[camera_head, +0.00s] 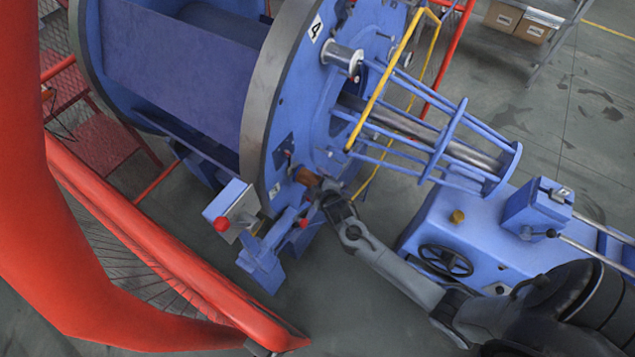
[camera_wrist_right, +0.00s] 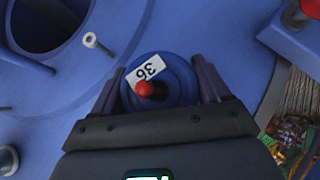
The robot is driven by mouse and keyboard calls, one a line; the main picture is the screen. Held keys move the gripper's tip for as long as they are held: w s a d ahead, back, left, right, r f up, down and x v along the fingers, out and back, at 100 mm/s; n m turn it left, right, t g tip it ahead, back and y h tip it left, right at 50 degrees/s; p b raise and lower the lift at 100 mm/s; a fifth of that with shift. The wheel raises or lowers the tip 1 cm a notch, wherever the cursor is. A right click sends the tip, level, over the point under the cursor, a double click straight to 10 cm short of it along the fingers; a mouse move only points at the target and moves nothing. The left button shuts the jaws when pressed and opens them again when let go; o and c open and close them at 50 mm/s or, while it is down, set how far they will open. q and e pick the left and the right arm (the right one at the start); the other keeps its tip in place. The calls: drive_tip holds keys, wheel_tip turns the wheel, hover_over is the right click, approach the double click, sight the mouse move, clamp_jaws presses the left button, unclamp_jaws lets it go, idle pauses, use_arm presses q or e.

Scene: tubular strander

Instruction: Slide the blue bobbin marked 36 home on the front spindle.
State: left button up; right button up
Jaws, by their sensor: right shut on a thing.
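The blue bobbin (camera_wrist_right: 178,76) sits between the two fingers of my right gripper (camera_wrist_right: 160,84) in the right wrist view. Its white label reads 36 and appears upside down. A red knob (camera_wrist_right: 146,89) shows in front of the bobbin's face, near its middle. My right gripper is shut on the bobbin, in front of the big blue disc. In the head view my right gripper (camera_head: 322,192) is at the disc's lower edge, beside a brown-orange patch (camera_head: 305,178). The front spindle's shaft and how far the bobbin sits along it are hidden. My left gripper is not in view.
The blue disc (camera_head: 305,100) has a grey rim and a label 4. Yellow tube (camera_head: 385,85) and a blue rod cage (camera_head: 440,140) stand to its right. A red rail (camera_head: 170,245) runs lower left.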

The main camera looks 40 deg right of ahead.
drive_tip(key=shift+w+f, duration=0.1)
drive_tip(key=shift+w+a+b, duration=0.3)
drive_tip(key=shift+w, duration=0.4)
drive_tip(key=o, duration=1.5)
